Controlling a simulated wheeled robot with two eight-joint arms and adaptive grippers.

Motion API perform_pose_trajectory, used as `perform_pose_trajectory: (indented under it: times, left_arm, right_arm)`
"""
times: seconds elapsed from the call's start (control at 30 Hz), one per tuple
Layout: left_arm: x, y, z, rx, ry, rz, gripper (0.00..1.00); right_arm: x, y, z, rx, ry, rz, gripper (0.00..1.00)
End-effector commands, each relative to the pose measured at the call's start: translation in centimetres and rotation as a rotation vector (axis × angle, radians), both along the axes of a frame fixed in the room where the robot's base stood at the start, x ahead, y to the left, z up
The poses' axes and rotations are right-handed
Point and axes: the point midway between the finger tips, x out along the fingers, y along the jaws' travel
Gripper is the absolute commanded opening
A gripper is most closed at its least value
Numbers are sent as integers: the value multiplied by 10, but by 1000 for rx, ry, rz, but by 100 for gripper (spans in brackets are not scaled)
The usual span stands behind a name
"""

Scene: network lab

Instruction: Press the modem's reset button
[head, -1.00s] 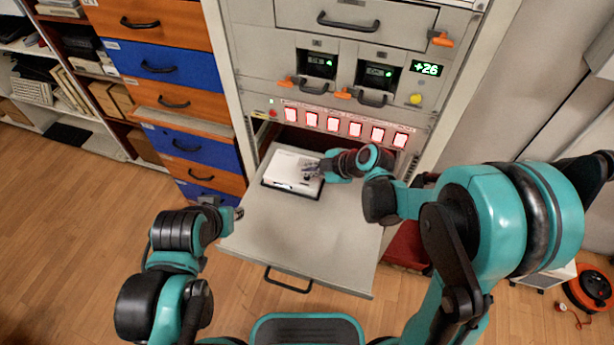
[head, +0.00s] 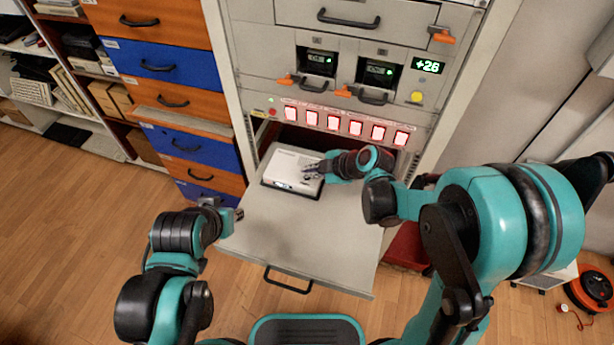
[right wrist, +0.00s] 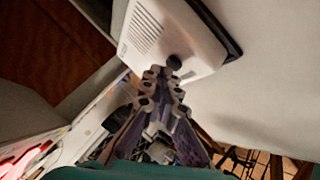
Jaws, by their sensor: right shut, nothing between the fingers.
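The modem (head: 287,168) is a white box on a dark base, lying on the pulled-out grey shelf. It fills the top of the right wrist view (right wrist: 165,35), with vent slots on its casing. My right gripper (head: 308,168) is shut and empty at the modem's right side. In the right wrist view its fingertips (right wrist: 167,75) are close to a dark round spot (right wrist: 174,62) on the modem's edge. I cannot tell whether they touch it or whether it is the reset button. My left gripper (head: 237,213) is beside the shelf's left edge, its fingers too small to read.
The grey shelf (head: 300,235) is clear in front of the modem. A row of lit red-framed switches (head: 333,122) is on the rack just above the shelf opening. Orange and blue drawers (head: 180,60) stand at left.

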Motion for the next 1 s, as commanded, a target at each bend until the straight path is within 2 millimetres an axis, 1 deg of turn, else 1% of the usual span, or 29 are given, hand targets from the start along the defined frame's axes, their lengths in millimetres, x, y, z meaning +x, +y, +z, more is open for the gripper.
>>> perform_pose_trajectory:
  times: [0.73,1.0]
  left_arm:
    - [0,0,-7,0,0,0,30]
    - [0,0,-7,0,0,0,30]
  right_arm:
    - [0,0,-8,0,0,0,0]
    - [0,0,-7,0,0,0,0]
